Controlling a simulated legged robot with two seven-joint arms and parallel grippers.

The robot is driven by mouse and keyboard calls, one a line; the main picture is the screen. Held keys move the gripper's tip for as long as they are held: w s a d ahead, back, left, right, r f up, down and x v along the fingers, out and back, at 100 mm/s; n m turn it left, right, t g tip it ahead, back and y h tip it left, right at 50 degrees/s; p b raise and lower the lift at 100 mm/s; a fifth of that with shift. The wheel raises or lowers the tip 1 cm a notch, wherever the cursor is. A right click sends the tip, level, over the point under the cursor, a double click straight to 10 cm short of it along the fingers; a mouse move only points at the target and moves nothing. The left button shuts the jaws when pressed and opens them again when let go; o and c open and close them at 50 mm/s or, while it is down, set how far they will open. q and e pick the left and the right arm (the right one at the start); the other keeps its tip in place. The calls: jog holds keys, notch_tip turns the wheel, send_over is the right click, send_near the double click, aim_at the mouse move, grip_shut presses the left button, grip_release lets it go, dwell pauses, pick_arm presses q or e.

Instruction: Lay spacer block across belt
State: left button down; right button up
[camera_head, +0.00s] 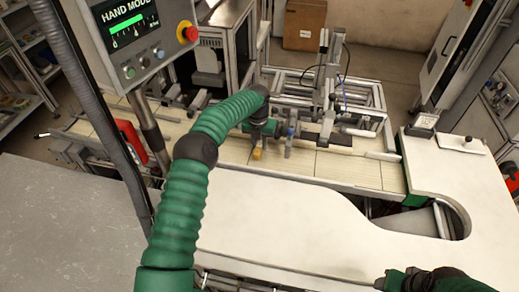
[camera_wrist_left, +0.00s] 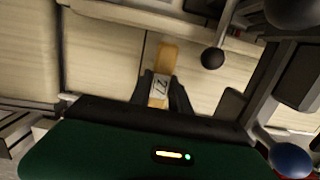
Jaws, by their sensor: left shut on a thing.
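The spacer block (camera_head: 257,154) is a small yellowish wooden piece at the tip of my left gripper (camera_head: 257,147) in the head view. In the left wrist view the block (camera_wrist_left: 166,58) carries a white label with dark marks and sits between the two dark fingers of my left gripper (camera_wrist_left: 162,92), which is shut on it. The block's long side points away from the gripper, over the pale belt (camera_head: 335,168). I cannot tell whether it touches the belt. My right gripper (camera_head: 381,283) shows only partly at the bottom right, and its jaws are unclear.
A metal frame with rods (camera_head: 328,90) stands behind the belt. A dark round knob (camera_wrist_left: 212,58) is right of the block in the wrist view. A control panel (camera_head: 140,40) hangs at upper left. The white worktop (camera_head: 290,225) in front is largely clear.

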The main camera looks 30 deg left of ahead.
aim_at(260, 149)
pick_arm(q)
jog(key=f, duration=0.3)
jog(key=shift+d, duration=0.35)
jog(key=shift+a, duration=0.15)
jog(key=c, duration=1.2)
grip_release()
jog(key=shift+a+f, duration=0.15)
jog(key=shift+a, duration=0.05)
jog(key=shift+d, duration=0.1)
